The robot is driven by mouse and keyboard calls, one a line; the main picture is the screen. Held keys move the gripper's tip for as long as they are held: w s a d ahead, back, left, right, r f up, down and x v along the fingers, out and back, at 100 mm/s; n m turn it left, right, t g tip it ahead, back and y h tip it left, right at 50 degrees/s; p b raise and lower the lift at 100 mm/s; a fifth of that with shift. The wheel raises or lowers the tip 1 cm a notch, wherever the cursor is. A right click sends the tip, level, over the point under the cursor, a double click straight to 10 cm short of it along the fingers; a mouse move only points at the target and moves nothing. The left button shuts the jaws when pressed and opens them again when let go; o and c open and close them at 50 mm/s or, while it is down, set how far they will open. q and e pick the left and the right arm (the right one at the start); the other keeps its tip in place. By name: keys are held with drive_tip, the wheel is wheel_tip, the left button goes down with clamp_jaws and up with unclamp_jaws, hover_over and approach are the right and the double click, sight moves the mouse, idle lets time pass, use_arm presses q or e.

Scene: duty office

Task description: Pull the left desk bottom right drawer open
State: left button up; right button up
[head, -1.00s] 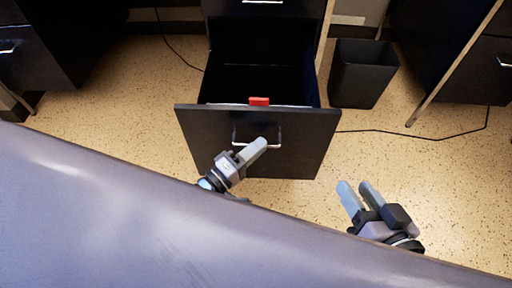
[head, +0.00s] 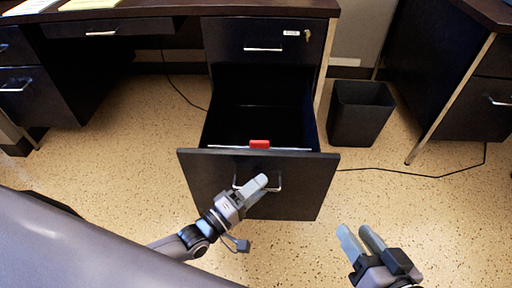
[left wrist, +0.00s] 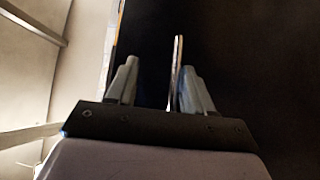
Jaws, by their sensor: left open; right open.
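The bottom right drawer (head: 207,178) of the left desk stands pulled well out, with its dark inside and a red tab (head: 259,144) showing behind its front. Its metal handle (head: 278,184) is on the front panel, partly hidden by my left gripper. My left gripper (head: 261,181) is at the handle. In the left wrist view, its two fingers (left wrist: 157,85) are apart, with a thin bar, seemingly the handle (left wrist: 177,65), between them, closer to the right finger. My right gripper (head: 361,236) is open and empty, low to the right of the drawer, away from it.
The closed upper drawer (head: 262,36) has a key in its lock. A black waste bin (head: 360,113) stands right of the open drawer, and another desk (head: 470,95) is further right. A cable (head: 420,173) crosses the floor. Speckled floor is clear in front.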

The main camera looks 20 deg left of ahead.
use_arm(q)
drive_tip(key=o, duration=0.7)
drive_tip(key=shift+t, duration=0.3)
drive_tip(key=r+p, duration=0.1)
drive_tip(key=r, duration=0.2)
drive_tip(key=r+p, duration=0.1)
drive_tip(key=r, duration=0.1)
drive_tip(key=r+p, duration=0.1)
drive_tip(key=r, duration=0.2)
drive_tip(key=shift+w+a+r, duration=0.1)
drive_tip(key=shift+w+r, duration=0.2)
drive_tip(key=shift+w, duration=0.1)
wheel_tip(320, 180, up, 9)
drive_tip(key=p, duration=0.4)
drive_tip(key=shift+a+f, duration=0.15)
drive_tip(key=shift+s+r, duration=0.15)
drive_tip(key=shift+r, duration=0.45)
drive_tip(key=c, duration=0.7)
drive_tip(key=shift+s, duration=0.1)
use_arm(e)
drive_tip(key=s+d+h, duration=0.2)
drive_tip(key=d+h, duration=0.1)
drive_tip(key=d, duration=0.2)
drive_tip(key=shift+d+r+n, duration=0.4)
use_arm(q)
drive_tip(key=shift+f, duration=0.1)
